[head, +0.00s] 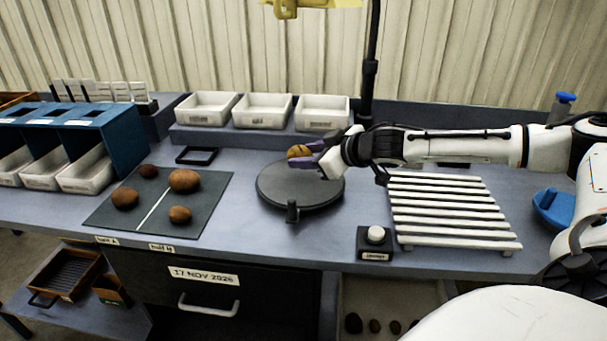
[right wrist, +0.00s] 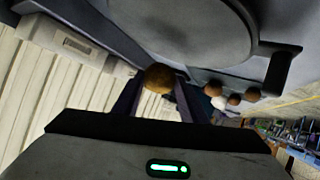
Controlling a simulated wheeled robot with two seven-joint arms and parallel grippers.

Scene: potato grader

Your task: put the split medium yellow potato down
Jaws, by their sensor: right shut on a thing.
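The yellow-brown potato (head: 299,152) is held at the tips of my right gripper (head: 314,153), above the far side of the round dark turntable (head: 290,196). It also shows between the two fingers in the right wrist view (right wrist: 159,78). A split in its skin cannot be made out clearly. The potato appears clear of the turntable surface, though the exact gap is hard to tell. The turntable top is bare. My left gripper is not in view.
Several brown potatoes, one of them large (head: 184,180), lie on the dark mat (head: 215,200) at left. White bins (head: 262,121) stand behind the turntable. A white slatted rack (head: 450,222) and a button box (head: 375,250) are at right. A blue sorter (head: 118,140) stands far left.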

